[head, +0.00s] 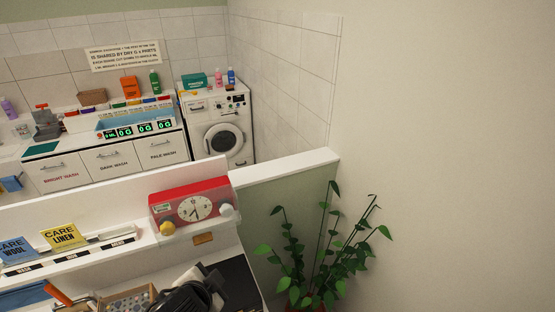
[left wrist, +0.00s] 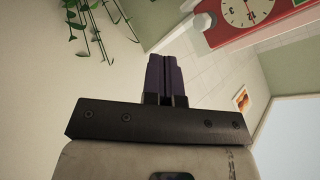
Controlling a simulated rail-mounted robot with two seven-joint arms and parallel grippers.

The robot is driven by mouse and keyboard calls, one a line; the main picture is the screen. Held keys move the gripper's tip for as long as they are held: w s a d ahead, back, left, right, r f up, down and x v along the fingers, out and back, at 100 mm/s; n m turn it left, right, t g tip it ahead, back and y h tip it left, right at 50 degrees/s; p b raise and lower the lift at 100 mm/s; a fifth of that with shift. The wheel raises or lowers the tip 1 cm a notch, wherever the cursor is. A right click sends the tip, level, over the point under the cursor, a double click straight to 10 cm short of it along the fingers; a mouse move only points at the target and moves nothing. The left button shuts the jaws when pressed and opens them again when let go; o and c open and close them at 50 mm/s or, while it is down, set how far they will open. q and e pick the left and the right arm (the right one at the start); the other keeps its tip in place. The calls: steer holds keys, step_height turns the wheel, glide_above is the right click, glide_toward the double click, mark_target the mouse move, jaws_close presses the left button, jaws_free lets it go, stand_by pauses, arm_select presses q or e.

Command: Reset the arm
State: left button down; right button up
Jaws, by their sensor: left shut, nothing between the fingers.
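My left gripper (left wrist: 167,62) shows in the left wrist view, with its dark purple fingers pressed together and nothing between them. It points up in that picture, past a white ledge edge, with no object touching the fingertips. A dark, rounded shape with grey parts (head: 190,290) is at the bottom of the head view; I cannot tell whether it is part of my arm. My right gripper is in neither view.
A red timer with a white clock face (head: 195,207) stands on a white ledge; it also shows in the left wrist view (left wrist: 248,12). A potted plant (head: 325,255) stands right of the ledge. Yellow and blue care cards (head: 62,236) stand left. A washing machine (head: 218,125) is behind.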

arm_select(q)
steer(key=s+a+n+p, duration=0.5)
steer(key=s+a+n, duration=0.1)
steer(key=s, duration=0.5)
steer(key=s+f+n+g+p, duration=0.1)
steer(key=s+f+g+p, duration=0.1)
steer(key=s+f, duration=0.3)
steer(key=s+a+f+n+g+p, duration=0.1)
steer(key=s+f+g, duration=0.3)
steer(key=s, duration=1)
steer(key=shift+s+f+g+y+p, duration=0.15)
steer(key=shift+f+g+y+p, duration=0.2)
steer(key=shift+f+p, duration=0.3)
